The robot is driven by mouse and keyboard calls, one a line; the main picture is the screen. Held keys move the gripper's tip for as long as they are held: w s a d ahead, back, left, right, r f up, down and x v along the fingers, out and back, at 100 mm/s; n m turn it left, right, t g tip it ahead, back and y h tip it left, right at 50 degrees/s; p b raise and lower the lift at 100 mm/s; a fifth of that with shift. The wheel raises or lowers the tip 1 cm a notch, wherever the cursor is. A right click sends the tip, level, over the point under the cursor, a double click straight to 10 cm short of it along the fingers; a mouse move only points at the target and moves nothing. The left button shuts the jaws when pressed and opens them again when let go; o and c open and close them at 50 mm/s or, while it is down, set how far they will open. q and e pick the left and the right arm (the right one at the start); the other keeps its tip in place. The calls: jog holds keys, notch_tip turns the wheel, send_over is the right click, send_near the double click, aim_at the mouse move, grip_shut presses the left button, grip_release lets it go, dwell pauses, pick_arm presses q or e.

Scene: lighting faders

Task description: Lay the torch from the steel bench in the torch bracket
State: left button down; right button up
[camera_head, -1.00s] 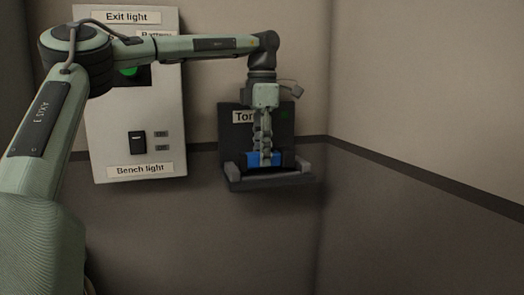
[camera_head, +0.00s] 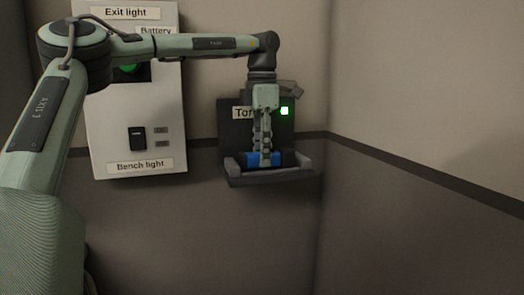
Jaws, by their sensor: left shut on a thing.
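The torch bracket is a dark wall plate with a grey cradle (camera_head: 268,180) at its foot and a partly covered label beginning "Tor". My left gripper (camera_head: 264,159) points down and is shut on the torch from above. The gripper hides part of the torch and the label. My right gripper is not in view. The steel bench cannot be made out.
A white panel (camera_head: 105,130) with "Exit light", "Battery" and "Bench light" labels, a dark rocker switch (camera_head: 138,139) and a green knob or lamp (camera_head: 127,69) hangs left of the bracket, behind my left arm. The wall corner and right wall are clear.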

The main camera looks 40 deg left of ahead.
pick_arm(q)
jog(key=c, duration=1.1)
grip_release()
jog(key=o, duration=0.3)
jog(key=shift+o, duration=0.2)
jog(key=shift+r, duration=3.05)
jog(key=shift+f, duration=0.15)
